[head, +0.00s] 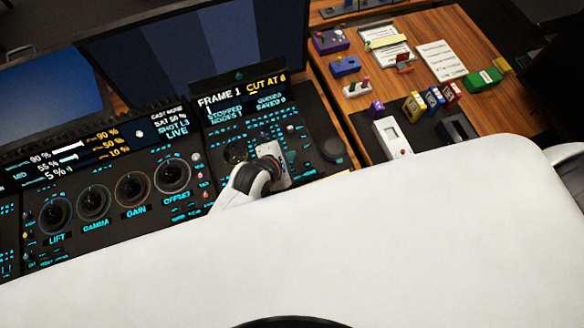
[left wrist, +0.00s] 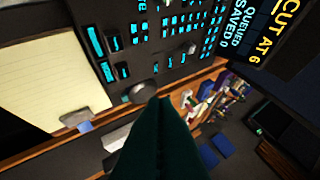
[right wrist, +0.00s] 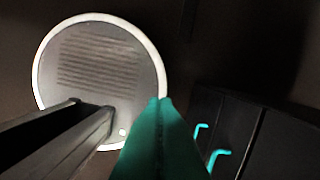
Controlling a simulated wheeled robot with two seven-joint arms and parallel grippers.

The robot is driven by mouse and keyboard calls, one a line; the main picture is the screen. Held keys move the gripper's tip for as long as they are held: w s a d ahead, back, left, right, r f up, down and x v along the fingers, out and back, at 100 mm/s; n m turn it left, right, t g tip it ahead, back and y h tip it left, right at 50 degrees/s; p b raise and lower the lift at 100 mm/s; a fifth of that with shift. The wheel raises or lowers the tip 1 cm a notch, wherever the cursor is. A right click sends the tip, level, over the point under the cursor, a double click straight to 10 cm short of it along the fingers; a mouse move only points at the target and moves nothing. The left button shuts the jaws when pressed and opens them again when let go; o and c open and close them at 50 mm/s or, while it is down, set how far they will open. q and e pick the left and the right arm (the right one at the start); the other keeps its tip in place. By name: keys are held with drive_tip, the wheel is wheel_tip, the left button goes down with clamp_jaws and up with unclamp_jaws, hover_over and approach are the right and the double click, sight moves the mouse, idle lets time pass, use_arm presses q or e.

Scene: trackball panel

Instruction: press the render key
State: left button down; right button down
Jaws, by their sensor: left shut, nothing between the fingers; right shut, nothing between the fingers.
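The dark control panel (head: 310,115) right of the trackballs carries small keys with cyan marks. Its keys also show in the left wrist view (left wrist: 165,45). I cannot read which one is the render key. The display (head: 240,98) reads FRAME 1, CUT AT 6, STOPPED, NODES 1, SAVED 0. My left gripper (head: 272,168) is over this panel, hiding some keys. In the left wrist view its fingers (left wrist: 165,100) are shut and empty, with tips just below the key rows; contact cannot be told. My right gripper (right wrist: 160,102) is shut and empty, away from the keys.
Four trackballs with rings, such as OFFSET (head: 172,176), are left of my left gripper. A dark knob (head: 333,149) is to its right. The wooden desk (head: 440,30) holds notes and small coloured items. My white arm covers the front. A pale-rimmed disc (right wrist: 100,70) is near my right gripper.

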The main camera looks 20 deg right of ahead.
use_arm(q)
wheel_tip(320, 180, down, 6)
drive_tip(key=b, duration=0.6)
drive_tip(key=shift+f+b, duration=0.25)
drive_tip(key=shift+b, duration=0.1)
drive_tip(key=shift+f+b, duration=0.4)
drive_tip(key=shift+f, duration=0.55)
drive_tip(key=shift+f, duration=0.25)
idle(0.5)
drive_tip(key=shift+f, duration=0.2)
